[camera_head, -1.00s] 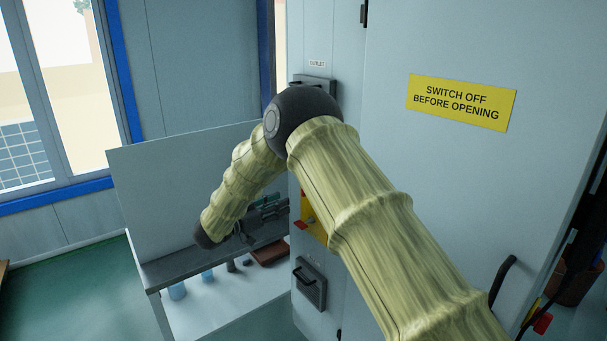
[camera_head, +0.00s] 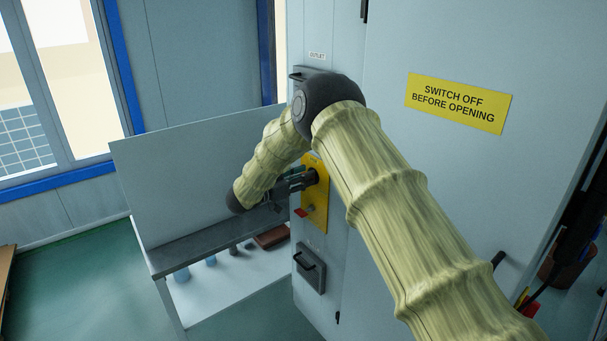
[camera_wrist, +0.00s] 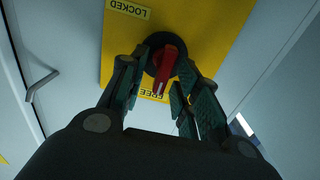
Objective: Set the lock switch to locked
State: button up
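The lock switch (camera_wrist: 165,65) is a black round knob with a red handle, on a yellow plate (camera_wrist: 115,45). In the wrist view, its handle points down to the FREE label (camera_wrist: 154,95). The LOCKED label (camera_wrist: 128,8) is at the plate's upper left; both labels look upside down. My gripper (camera_wrist: 164,78) is open, with one finger on each side of the red handle; contact is not clear. In the head view, my gripper (camera_head: 290,183) is at the yellow plate (camera_head: 317,212) on the cabinet's narrow side, and my arm partly hides the plate.
A small red lever (camera_head: 302,212) sits low on the plate. A grey-topped bench (camera_head: 200,252) with a back panel stands left. The cabinet door (camera_head: 450,180) is right.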

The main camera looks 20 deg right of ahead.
jog(key=shift+w+d, duration=0.1)
jog(key=shift+d, duration=0.15)
jog(key=shift+c, duration=0.4)
grip_shut()
